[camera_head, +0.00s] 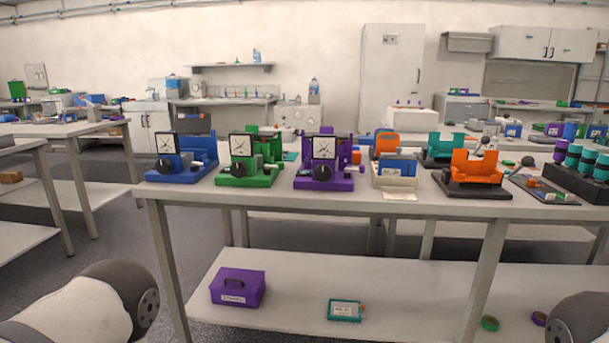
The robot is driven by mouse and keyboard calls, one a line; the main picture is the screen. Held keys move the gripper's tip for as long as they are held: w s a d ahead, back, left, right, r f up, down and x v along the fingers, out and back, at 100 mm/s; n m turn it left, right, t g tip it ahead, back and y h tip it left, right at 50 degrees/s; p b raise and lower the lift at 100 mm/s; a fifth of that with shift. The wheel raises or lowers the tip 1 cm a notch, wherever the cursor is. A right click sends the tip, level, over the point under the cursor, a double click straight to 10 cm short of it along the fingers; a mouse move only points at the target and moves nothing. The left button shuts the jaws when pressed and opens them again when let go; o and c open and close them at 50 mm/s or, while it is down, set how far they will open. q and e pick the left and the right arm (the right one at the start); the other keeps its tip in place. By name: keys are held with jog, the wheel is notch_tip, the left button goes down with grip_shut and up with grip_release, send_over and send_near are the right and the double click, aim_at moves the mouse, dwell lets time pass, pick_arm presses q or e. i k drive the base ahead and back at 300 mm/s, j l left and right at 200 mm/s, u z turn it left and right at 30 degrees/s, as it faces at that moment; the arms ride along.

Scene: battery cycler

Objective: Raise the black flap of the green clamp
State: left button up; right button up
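A green device (247,178) with a square white dial (242,146) and a black round knob (237,170) stands upright on the long table, between a blue and a purple device of the same shape. It is the green clamp-like thing nearest to me. A dark part shows behind its dial, but I cannot tell whether this is the black flap or how it stands. Neither gripper is in view. Only rounded parts of my arms show in the bottom corners, well short of the table.
The blue device (187,176) and purple device (322,182) flank it closely on the table (300,204). To the right are a white-and-blue holder (395,178), a teal holder (443,147) and an orange holder (477,170). A purple box (237,287) sits on the lower shelf.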

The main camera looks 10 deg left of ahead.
aim_at(249, 128)
jog(key=i+j, duration=0.15)
jog(key=i, duration=0.3)
jog(key=i+j, duration=0.15)
jog(key=i, duration=0.3)
jog(key=i+j, duration=0.15)
jog(key=i, duration=0.3)
jog(key=i+j, duration=0.2)
jog(key=i, duration=0.25)
jog(key=j+u, duration=0.25)
jog(key=i+j+u, duration=0.1)
jog(key=j+u, duration=0.15)
jog(key=j, duration=0.15)
jog(key=j+z, duration=0.25)
jog(key=j, duration=0.15)
jog(key=j+z, duration=0.25)
jog(key=j, duration=0.2)
